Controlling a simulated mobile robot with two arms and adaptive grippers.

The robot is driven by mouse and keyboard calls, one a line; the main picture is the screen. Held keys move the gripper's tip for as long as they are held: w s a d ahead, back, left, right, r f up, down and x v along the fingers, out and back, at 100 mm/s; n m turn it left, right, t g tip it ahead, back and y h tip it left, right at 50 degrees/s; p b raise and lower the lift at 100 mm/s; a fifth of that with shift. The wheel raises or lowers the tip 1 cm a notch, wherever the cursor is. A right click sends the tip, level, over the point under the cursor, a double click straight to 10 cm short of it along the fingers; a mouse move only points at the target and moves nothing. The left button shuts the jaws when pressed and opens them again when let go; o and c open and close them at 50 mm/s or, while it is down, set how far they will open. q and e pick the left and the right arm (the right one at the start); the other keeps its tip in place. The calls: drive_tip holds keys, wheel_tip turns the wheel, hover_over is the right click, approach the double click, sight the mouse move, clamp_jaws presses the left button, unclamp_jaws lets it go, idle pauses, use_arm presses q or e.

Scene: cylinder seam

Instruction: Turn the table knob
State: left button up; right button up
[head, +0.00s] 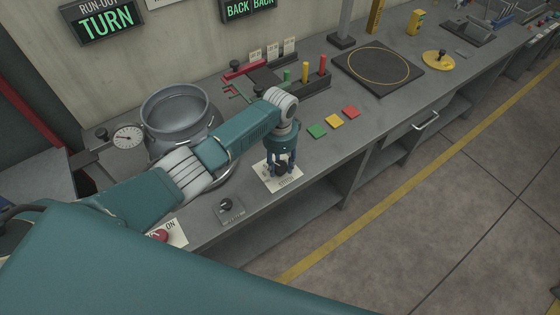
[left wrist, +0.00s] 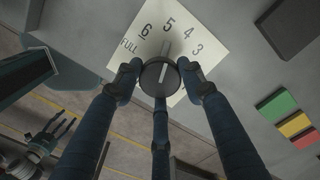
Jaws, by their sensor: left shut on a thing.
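The round dark table knob (left wrist: 158,76) shows in the left wrist view with a pale line across its top. The line points roughly up the picture, toward the 5 on the white dial card (left wrist: 190,57). The card carries the numbers 6, 5, 4, 3 and the word FULL. My left gripper (left wrist: 160,79) is shut on the knob, its three fingers around it. In the head view my left gripper (head: 281,168) points down over the card (head: 268,184) and mostly hides the knob. My right gripper (left wrist: 52,130) shows small in the left wrist view, fingers apart and empty.
A smaller knob on a plate (head: 228,208) and a red button (head: 159,236) are near the front edge. Green, yellow and red squares (head: 334,121) lie to the right. A metal pot (head: 180,112) and gauge (head: 128,136) stand behind my left arm.

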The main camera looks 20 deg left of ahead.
use_arm(q)
drive_tip(key=n+p, duration=0.1)
drive_tip(key=n, duration=0.2)
drive_tip(key=shift+r+n+p, duration=0.15)
drive_tip(key=shift+n+p, duration=0.15)
drive_tip(key=shift+n, duration=0.1)
drive_tip(key=n+p, duration=0.1)
drive_tip(key=n, duration=0.2)
drive_tip(key=shift+w+n, duration=0.1)
drive_tip(key=shift+n, duration=0.2)
drive_tip(key=shift+n+p, duration=0.55)
drive_tip(key=shift+n, duration=2.15)
drive_tip(key=o, duration=1.1)
drive_tip(key=shift+o, duration=0.2)
